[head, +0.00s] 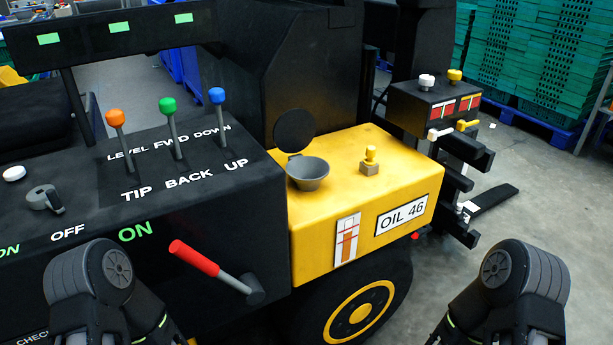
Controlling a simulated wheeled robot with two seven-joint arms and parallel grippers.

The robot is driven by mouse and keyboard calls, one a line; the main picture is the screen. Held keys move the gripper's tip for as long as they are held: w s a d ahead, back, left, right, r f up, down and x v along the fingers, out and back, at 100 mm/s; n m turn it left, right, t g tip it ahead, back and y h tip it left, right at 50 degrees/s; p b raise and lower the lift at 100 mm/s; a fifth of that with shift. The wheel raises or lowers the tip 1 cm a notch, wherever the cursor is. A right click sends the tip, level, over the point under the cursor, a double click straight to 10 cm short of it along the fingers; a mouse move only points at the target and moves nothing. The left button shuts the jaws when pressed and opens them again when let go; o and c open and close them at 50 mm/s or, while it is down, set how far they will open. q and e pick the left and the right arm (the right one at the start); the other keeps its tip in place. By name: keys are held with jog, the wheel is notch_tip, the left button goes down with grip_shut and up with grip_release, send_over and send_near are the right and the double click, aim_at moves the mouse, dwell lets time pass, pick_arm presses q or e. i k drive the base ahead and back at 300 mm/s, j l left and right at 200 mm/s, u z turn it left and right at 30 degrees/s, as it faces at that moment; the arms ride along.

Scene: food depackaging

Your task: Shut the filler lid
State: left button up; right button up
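The filler lid (294,130) is a round black disc standing up, open, at the back of the grey filler cup (308,174). The cup is set in the top of the yellow tank (330,222) marked OIL 46, and its mouth is uncovered. My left arm shows at the lower left and my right arm at the lower right, both well in front of the tank and apart from the lid. The fingers of both grippers are not visible.
A yellow-topped knob (370,158) stands right of the cup. Left are the orange (116,119), green (168,105) and blue (217,97) levers. A red-handled lever (195,259) sticks out in front. A black box with buttons (436,105) stands behind right.

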aim_at(294, 130)
jog(key=i+l, duration=0.1)
jog(key=l, duration=0.25)
jog(key=i+l, duration=0.1)
jog(key=l, duration=0.65)
jog(key=i+l+u, duration=0.1)
jog(key=u, duration=1.5)
